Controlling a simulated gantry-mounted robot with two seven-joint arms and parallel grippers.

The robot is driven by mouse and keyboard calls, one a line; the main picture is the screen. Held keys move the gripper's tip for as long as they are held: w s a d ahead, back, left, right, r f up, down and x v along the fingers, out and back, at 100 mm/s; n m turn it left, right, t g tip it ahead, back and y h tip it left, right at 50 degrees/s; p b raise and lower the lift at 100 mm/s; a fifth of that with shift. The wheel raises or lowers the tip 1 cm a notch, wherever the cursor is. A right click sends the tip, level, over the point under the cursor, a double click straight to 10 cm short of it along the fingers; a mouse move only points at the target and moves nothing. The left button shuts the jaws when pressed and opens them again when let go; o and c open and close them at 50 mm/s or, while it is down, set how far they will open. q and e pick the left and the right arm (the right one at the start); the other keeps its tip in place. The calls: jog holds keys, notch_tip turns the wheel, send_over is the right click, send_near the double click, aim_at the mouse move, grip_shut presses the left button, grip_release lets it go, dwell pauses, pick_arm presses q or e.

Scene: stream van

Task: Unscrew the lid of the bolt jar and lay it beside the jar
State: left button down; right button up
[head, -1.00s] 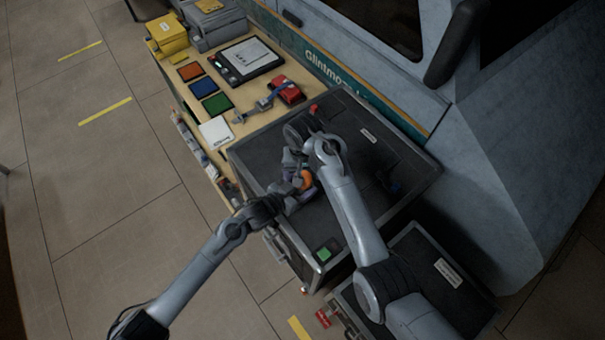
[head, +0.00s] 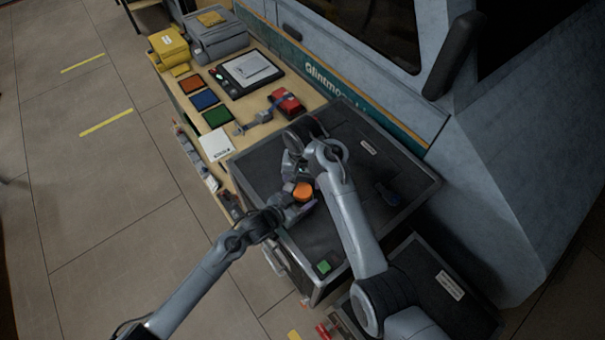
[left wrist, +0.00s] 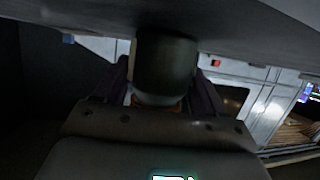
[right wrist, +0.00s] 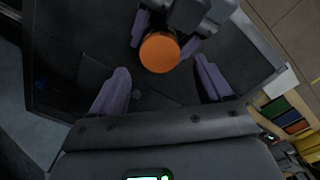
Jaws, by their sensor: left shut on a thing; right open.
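The bolt jar has an orange lid (head: 302,191), which also shows in the right wrist view (right wrist: 159,52). The lid sits at the top of the jar over a black case top. My left gripper (head: 297,205) is shut on the jar, with its fingers on either side. In the left wrist view the jar's dark body (left wrist: 165,65) is between the fingers, with a pale band and an orange sliver at one end. My right gripper (right wrist: 162,88) is open and empty; the lid lies ahead, between its spread fingers in view and apart from them.
The black case top (head: 350,225) has free room around the jar. A dark blue item (head: 386,193) lies at its right and a green square (head: 323,266) near its front corner. A wooden bench (head: 256,142) with coloured trays and a red box (head: 286,102) adjoins it. The van stands behind.

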aim_at(301, 191)
jog(key=shift+f, duration=2.35)
jog(key=c, duration=1.1)
jog(key=n, duration=0.3)
jog(key=o, duration=1.2)
pick_arm(q)
jog(key=shift+d, duration=0.1)
pick_arm(e)
jog(key=shift+a, duration=0.1)
jog(key=shift+a, duration=0.1)
